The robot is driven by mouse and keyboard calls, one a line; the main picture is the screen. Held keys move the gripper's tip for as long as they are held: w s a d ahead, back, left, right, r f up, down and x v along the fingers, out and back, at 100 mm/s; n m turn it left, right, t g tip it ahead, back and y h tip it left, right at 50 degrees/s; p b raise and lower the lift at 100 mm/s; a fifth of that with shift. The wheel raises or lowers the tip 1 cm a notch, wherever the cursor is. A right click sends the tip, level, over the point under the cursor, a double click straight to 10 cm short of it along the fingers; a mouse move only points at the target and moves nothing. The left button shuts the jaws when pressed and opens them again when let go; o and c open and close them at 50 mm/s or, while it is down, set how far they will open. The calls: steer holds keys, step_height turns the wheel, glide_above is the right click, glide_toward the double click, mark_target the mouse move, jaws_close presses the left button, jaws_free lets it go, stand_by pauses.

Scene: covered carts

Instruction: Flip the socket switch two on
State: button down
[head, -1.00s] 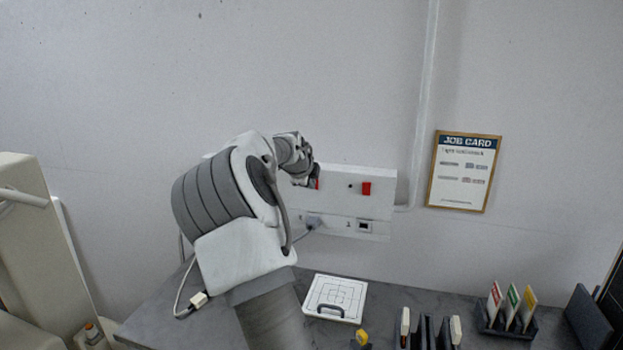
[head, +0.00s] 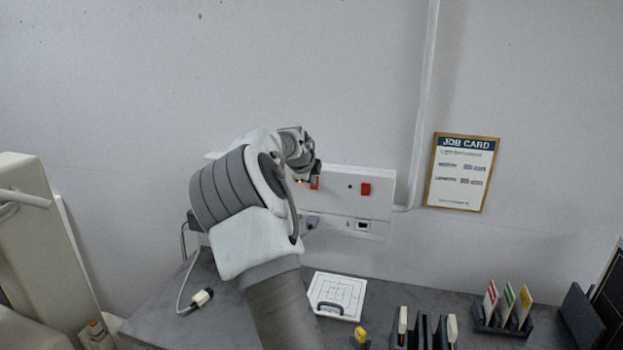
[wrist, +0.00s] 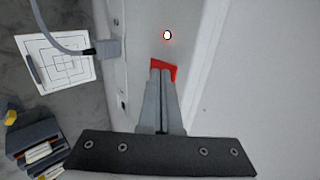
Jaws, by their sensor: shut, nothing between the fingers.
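A white socket panel (head: 338,205) is on the wall with two red switches. The right red switch (head: 366,189) is in plain view with a dark indicator dot (head: 350,186) to its left. The left red switch (head: 315,184) is partly hidden by my gripper (head: 314,176). A lit indicator glows beside it, clear in the wrist view (wrist: 167,35). In the wrist view my gripper (wrist: 161,70) is shut and empty, its tips at the red switch (wrist: 172,68); I cannot tell whether they touch. No number is readable on either switch.
A grey plug (head: 311,222) with a cable sits in the panel's lower left. Below are a grey worktop (head: 385,296), a white board with a handle (head: 338,294) and racks of cards (head: 503,313). A job card (head: 462,172) hangs to the right.

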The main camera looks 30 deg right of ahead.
steer(key=shift+r, duration=0.1)
steer(key=shift+r+p, duration=0.6)
steer(key=shift+r, duration=0.1)
steer(key=shift+s, duration=0.1)
